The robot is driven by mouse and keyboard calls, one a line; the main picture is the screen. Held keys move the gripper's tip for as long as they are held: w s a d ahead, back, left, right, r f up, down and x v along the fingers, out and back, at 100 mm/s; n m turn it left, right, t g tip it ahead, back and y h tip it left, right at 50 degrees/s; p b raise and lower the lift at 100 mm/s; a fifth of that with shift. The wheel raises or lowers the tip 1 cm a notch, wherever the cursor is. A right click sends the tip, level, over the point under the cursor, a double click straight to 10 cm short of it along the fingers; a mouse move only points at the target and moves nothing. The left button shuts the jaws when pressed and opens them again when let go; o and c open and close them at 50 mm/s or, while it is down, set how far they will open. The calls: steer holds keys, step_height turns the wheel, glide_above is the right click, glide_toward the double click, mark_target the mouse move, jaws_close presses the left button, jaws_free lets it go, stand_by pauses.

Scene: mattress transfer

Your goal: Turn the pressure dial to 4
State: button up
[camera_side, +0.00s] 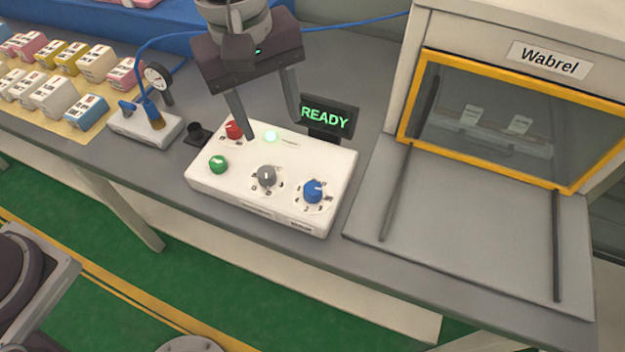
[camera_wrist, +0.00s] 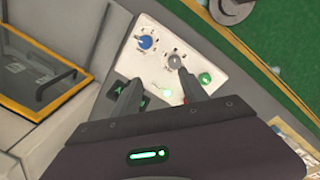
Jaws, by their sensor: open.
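A white control box (camera_side: 208,182) lies on the grey bench. It carries a blue dial (camera_side: 313,191) at its right, a grey dial (camera_side: 267,176) in the middle, a green button (camera_side: 218,164) and a red button (camera_side: 234,130). I cannot read the dial labels, so which one is the pressure dial is unclear. My gripper (camera_side: 272,128) is open and empty above the back part of the box. In the wrist view the blue dial (camera_wrist: 145,42) and grey dial (camera_wrist: 174,61) lie beyond my fingertips, with both fingers apart from them.
A display (camera_side: 327,117) reading READY stands behind the box. A machine (camera_side: 547,57) marked Wabrel, with a yellow-framed window, is at the right. A gauge block (camera_side: 145,127) with a blue hose and several small boxes (camera_side: 52,95) are at the left.

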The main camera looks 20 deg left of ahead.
steer(key=n, duration=0.2)
glide_above(313, 188)
steer(key=shift+g+y, duration=0.3)
steer(key=shift+g, duration=0.1)
step_height(313, 188, down, 7)
steer(key=shift+s+a+f, duration=0.1)
steer(key=shift+s+f, duration=0.05)
steer(key=shift+f, duration=0.05)
step_height(313, 188, down, 7)
steer(key=shift+r, duration=0.2)
jaws_close()
